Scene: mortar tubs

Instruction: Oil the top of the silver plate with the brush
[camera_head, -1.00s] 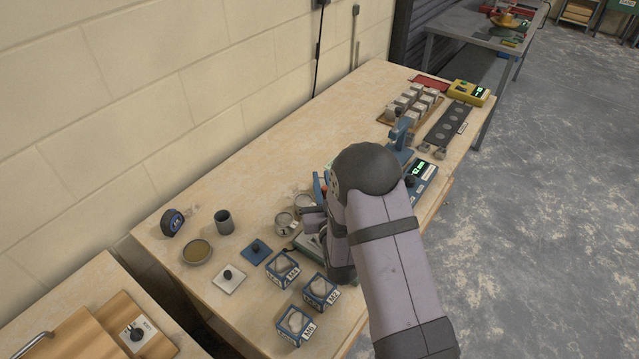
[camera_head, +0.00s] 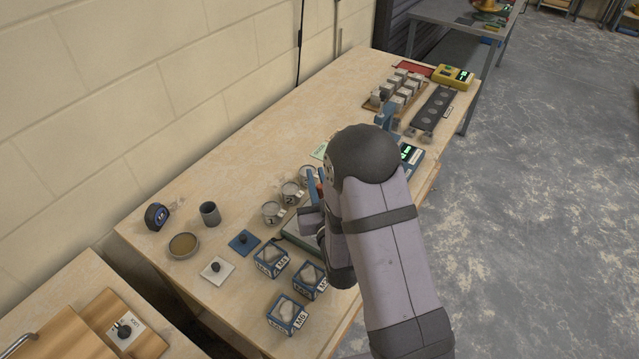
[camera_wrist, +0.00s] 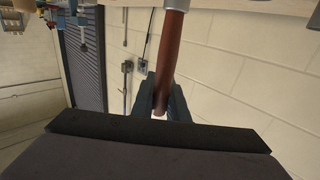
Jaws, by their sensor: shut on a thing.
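The silver plate (camera_head: 212,272) with a black knob lies flat near the left end of the bench. A round dish of yellowish oil (camera_head: 184,245) sits just behind it, to the left. My gripper (camera_wrist: 163,100) is shut around the brown handle of the brush (camera_wrist: 172,50) in the wrist view. A grey metal band shows at the handle's upper end; the bristles are out of view. In the head view my gripper (camera_head: 314,185) is partly hidden by my arm, over the bench beside the numbered cups, to the right of the plate and apart from it.
A blue plate with a knob (camera_head: 244,242) lies next to the silver one. A grey cup (camera_head: 209,213) and a tape measure (camera_head: 156,216) stand behind. Blue moulds (camera_head: 288,314) stand at the front edge; numbered metal cups (camera_head: 272,212) are near my gripper.

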